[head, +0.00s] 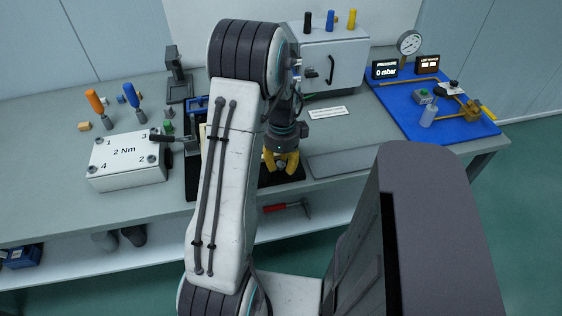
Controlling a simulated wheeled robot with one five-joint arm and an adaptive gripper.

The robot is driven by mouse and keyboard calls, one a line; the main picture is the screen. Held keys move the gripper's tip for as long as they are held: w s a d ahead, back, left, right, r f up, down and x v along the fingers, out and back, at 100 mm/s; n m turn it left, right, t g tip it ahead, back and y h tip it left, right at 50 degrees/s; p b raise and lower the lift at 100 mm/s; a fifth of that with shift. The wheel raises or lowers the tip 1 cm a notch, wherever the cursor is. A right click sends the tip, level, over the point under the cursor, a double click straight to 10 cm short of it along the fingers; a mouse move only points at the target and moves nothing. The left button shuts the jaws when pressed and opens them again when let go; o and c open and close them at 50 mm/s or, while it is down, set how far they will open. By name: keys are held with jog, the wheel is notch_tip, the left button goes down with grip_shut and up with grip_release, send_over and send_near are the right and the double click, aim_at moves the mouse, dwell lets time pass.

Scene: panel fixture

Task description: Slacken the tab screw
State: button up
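My gripper (281,166), with yellow fingers, points down over a black mat (292,177) near the bench's front edge. Its fingers are apart, with a small grey round thing (281,163) between them; I cannot tell whether they grip it. No tab screw can be made out for certain. A white box (125,172) marked "2 Nm" has numbered screws at its corners. An orange-handled driver (95,101) and a blue-handled driver (131,95) stand behind it. My arm hides part of the bench around the mat.
A grey cabinet (340,62) with a black handle stands at the back. A blue board (400,107) at the right carries yellow pipework, a bottle (429,116) and a display (385,70) reading 0 mbar. A gauge (409,42) stands behind. A red-handled tool (283,207) lies on the lower shelf.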

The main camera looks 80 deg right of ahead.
jog(key=o, duration=0.4)
jog(key=shift+r, duration=0.1)
jog(key=shift+c, duration=0.2)
jog(key=shift+d, duration=0.1)
jog(key=shift+d+r, duration=0.1)
